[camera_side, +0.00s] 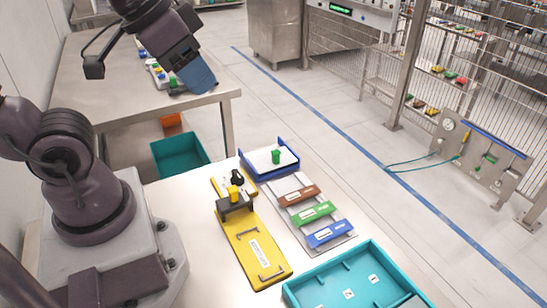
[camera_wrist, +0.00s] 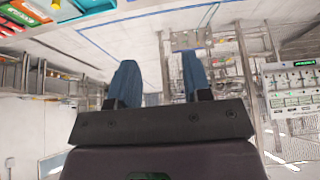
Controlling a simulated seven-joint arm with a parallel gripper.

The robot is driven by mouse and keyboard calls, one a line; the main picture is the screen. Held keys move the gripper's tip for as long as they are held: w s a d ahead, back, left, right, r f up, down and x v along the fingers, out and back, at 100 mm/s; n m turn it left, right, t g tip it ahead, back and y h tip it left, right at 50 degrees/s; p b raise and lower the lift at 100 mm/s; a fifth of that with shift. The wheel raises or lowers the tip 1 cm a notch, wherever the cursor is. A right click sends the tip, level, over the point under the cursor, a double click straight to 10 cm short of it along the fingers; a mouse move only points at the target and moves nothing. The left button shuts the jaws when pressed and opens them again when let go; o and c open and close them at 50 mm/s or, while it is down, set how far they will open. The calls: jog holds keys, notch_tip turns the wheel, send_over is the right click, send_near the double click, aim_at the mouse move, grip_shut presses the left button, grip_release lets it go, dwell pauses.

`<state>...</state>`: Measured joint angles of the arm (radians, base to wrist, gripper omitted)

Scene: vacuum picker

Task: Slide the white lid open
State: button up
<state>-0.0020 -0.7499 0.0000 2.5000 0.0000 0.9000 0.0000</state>
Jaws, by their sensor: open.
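The white lid (camera_side: 260,161) lies flat in a blue tray-like frame (camera_side: 270,175) at the far end of the work table in the side view. A small green knob (camera_side: 276,157) stands upright on it. I cannot tell how far the lid is slid. My gripper (camera_side: 197,80) is raised above and to the left of the lid, well apart from it. In the wrist view its two blue fingers (camera_wrist: 161,82) are spread with nothing between them. I cannot make out the lid clearly in the wrist view.
A yellow panel (camera_side: 255,240) with a black-and-yellow latch (camera_side: 234,198) lies near the lid. Brown, green and blue labelled blocks (camera_side: 315,211) sit on a grey plate to the right. A teal tray (camera_side: 300,290) is at the front. A side table (camera_side: 120,100) stands behind.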

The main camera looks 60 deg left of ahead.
jog(key=g, duration=0.6)
send_over(276, 153)
notch_tip(276, 153, down, 19)
notch_tip(276, 153, down, 13)
jog(key=shift+r, duration=0.1)
jog(key=shift+c, duration=0.3)
grip_shut()
